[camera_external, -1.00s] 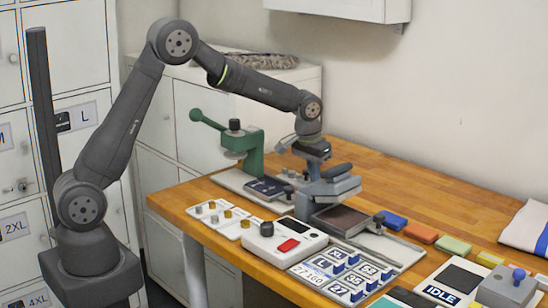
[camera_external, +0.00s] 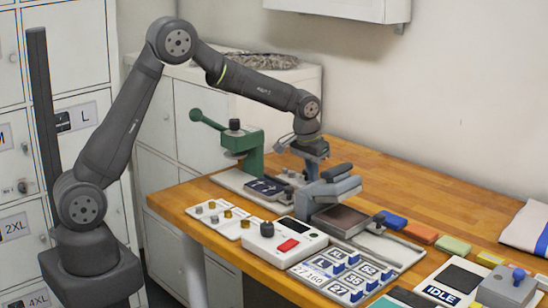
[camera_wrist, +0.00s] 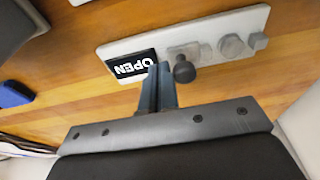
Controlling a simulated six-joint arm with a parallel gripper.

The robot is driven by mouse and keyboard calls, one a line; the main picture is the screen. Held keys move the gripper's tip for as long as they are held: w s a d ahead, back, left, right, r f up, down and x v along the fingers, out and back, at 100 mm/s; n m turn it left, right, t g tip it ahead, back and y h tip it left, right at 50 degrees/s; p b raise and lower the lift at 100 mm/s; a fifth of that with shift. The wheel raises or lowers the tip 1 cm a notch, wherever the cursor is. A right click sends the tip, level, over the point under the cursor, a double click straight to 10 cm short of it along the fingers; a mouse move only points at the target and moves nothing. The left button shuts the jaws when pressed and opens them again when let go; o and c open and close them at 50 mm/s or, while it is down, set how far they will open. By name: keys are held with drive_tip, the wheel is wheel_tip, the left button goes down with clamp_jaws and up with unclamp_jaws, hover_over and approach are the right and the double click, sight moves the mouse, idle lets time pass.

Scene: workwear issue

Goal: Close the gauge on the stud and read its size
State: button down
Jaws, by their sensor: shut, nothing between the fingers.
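The gauge is a white plate (camera_wrist: 115,50) in the wrist view, with a black display (camera_wrist: 131,67) reading OPEN. A grey slider (camera_wrist: 178,52) with a dark ball knob (camera_wrist: 184,70) sits on it. A rounded grey stud (camera_wrist: 232,46) stands to the right, apart from the slider and beside a grey end block (camera_wrist: 259,41). My gripper (camera_wrist: 163,72) is shut and empty, its fingertips just left of the knob in the picture. In the external view my gripper (camera_external: 312,168) is behind the grey press; the gauge's display (camera_external: 265,187) shows there, the stud not clearly.
A green press (camera_external: 250,150) stands behind the gauge and a grey clamp-like press (camera_external: 335,188) in front. A tray with small studs (camera_external: 222,222), a red-button box (camera_external: 286,246) and size tiles (camera_external: 345,275) lie nearer.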

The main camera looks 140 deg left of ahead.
drive_tip(key=shift+s, duration=1.3)
idle(0.4)
drive_tip(key=shift+w, duration=0.2)
idle(0.3)
drive_tip(key=shift+w, duration=0.4)
wheel_tip(320, 180, up, 8)
idle(0.9)
drive_tip(key=shift+f, duration=0.1)
drive_tip(key=shift+f, duration=3.9)
